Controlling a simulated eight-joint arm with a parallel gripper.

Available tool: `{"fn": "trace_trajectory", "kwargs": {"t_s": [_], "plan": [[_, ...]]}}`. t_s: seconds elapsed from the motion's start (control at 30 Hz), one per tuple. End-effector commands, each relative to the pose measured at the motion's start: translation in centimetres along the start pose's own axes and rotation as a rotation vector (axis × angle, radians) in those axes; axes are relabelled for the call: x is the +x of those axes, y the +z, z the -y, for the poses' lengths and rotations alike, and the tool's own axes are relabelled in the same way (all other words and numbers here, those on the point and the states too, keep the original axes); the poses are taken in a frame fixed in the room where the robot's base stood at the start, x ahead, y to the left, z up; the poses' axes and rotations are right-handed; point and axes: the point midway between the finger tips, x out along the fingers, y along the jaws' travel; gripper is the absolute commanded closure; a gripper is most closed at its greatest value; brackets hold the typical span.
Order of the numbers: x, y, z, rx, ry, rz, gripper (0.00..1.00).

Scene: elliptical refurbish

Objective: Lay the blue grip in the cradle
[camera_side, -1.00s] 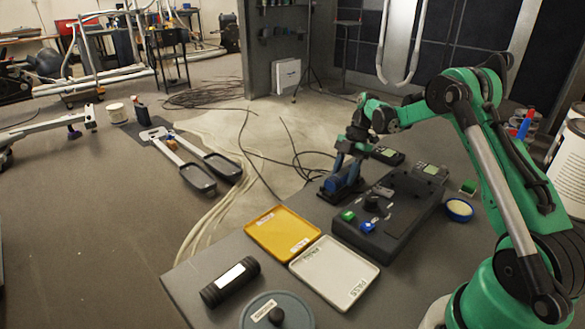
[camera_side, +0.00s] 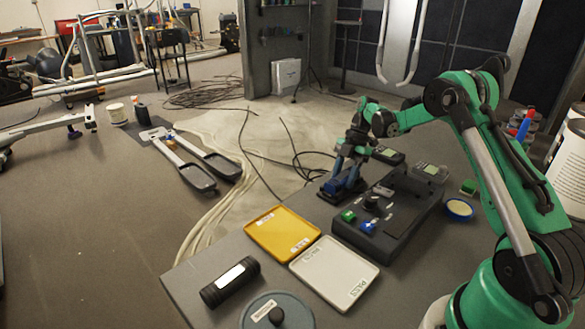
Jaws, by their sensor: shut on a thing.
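My gripper (camera_side: 346,181) points down at the far left edge of the table and is shut on the blue grip (camera_side: 334,185). The blue grip lies roughly level, low in a small dark cradle (camera_side: 334,199) beside the black fixture. The fingers hide part of the grip, and I cannot tell whether it rests fully on the cradle.
A yellow tray (camera_side: 282,233), a white tray (camera_side: 335,272) and a black cylinder (camera_side: 230,282) lie nearer.

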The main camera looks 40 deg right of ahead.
Motion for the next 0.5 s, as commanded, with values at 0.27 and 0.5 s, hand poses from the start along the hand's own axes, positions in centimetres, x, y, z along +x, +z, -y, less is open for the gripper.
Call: {"fn": "trace_trajectory", "kwargs": {"t_s": [0.27,0.5], "plan": [[0.2,0.08,0.0,0.0,0.0,0.0,1.0],[0.19,0.08,0.0,0.0,0.0,0.0,0.22]]}}
